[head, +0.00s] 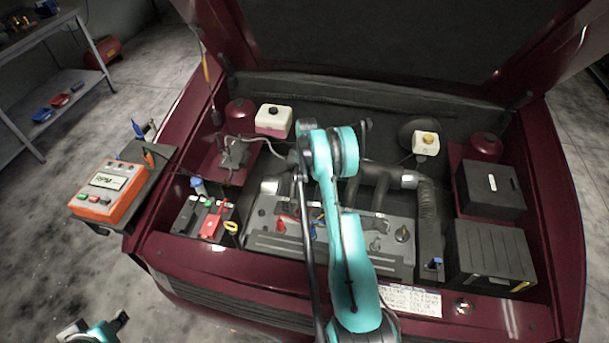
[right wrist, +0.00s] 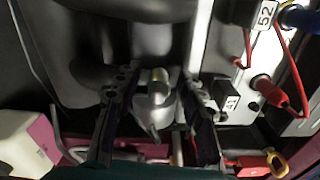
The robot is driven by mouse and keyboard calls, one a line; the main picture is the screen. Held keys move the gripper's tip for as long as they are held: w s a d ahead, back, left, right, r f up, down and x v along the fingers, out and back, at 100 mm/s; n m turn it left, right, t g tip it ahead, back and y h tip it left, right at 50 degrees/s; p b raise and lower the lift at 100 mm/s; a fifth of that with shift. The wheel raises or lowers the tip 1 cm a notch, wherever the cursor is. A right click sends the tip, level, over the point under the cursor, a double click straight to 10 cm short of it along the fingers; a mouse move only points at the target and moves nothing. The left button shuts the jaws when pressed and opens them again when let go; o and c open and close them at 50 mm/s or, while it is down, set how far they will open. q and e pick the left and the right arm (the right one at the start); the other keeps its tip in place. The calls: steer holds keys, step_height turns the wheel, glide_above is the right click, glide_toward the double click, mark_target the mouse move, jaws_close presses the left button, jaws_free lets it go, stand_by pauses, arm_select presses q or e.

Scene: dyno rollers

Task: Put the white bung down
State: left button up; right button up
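A short cream-white cylinder (right wrist: 159,78) shows between my right fingers in the right wrist view, at the top of a grey metal part (right wrist: 155,108). It may be the white bung; I cannot tell for sure. My right gripper (right wrist: 160,90) has its two dark fingers wide apart, with gaps on both sides of the grey part, and neither finger visibly touches it. In the head view the teal right arm reaches over the engine bay and hides its fingertips. My left gripper (head: 95,328) is at the bottom left, away from the car, its fingers apart and empty.
The engine (head: 265,238) fills the middle of the bay. Dark boxes (head: 492,250) occupy the right side. An orange meter (head: 106,192) sits on the left edge. Red leads (right wrist: 266,92) run close to the right fingers.

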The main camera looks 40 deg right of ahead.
steer(key=shift+r, duration=0.5)
step_height(320, 180, up, 11)
steer(key=p, duration=0.2)
steer(key=s+a+r+m+t, duration=0.1)
steer(key=s+a+r, duration=0.2)
steer(key=a+r, duration=0.65)
steer(key=s+a+r+m+t, duration=0.1)
steer(key=s+a+r+t, duration=0.15)
steer(key=a+r, duration=0.7)
steer(key=s+a+m+t, duration=0.1)
steer(key=s+a, duration=0.6)
steer(key=s, duration=0.2)
steer(key=s+a+r+m+t, duration=0.1)
steer(key=s+a+m+t, duration=0.1)
steer(key=s+a, duration=0.6)
steer(key=shift+s+m, duration=0.3)
steer(key=shift+s, duration=0.95)
steer(key=shift+a, duration=0.1)
